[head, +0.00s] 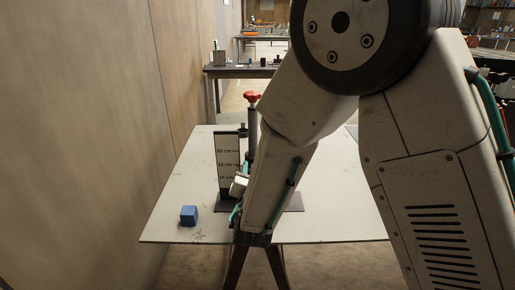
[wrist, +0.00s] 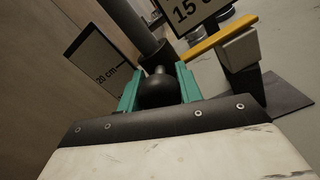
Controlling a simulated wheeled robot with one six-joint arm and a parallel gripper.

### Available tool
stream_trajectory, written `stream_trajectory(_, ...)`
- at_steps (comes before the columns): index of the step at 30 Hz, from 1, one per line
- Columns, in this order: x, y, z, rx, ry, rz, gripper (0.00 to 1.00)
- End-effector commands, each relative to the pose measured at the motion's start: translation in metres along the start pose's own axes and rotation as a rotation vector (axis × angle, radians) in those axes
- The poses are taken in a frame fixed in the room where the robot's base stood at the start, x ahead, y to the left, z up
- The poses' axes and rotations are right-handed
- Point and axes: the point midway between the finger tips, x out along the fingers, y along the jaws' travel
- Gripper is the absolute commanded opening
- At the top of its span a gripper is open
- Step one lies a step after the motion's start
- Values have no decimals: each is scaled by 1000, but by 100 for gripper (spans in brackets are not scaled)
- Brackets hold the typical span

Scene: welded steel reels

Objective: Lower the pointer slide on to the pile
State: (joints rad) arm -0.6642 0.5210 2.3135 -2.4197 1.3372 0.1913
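The pointer slide shows in the wrist view as a pale block (wrist: 240,50) with a yellow pointer bar (wrist: 218,40), beside the scale plate marked 15 cm. In the head view my gripper (head: 236,215) is mostly hidden by my arm. I cannot make out a pile; that area is hidden.
A dark post with a red knob (head: 251,97) rises behind the scale. A blue cube (head: 189,215) lies at the left on the pale tabletop (head: 170,190). A wall (head: 80,120) stands close on the left. Another table (head: 240,71) is farther back.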

Motion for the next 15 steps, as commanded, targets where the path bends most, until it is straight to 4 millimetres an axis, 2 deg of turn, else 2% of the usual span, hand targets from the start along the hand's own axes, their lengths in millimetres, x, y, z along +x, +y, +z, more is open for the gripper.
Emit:
stream_trajectory(1, 0, 0, 0, 0, 1, -1, 46)
stream_trajectory(2, 0, 0, 0, 0, 1, -1, 55)
stream_trajectory(3, 0, 0, 0, 0, 1, -1, 57)
stream_trajectory(11, -1, 0, 0, 0, 0, 0, 57)
stream_trajectory(15, -9, 1, 0, 1, 1, 0, 57)
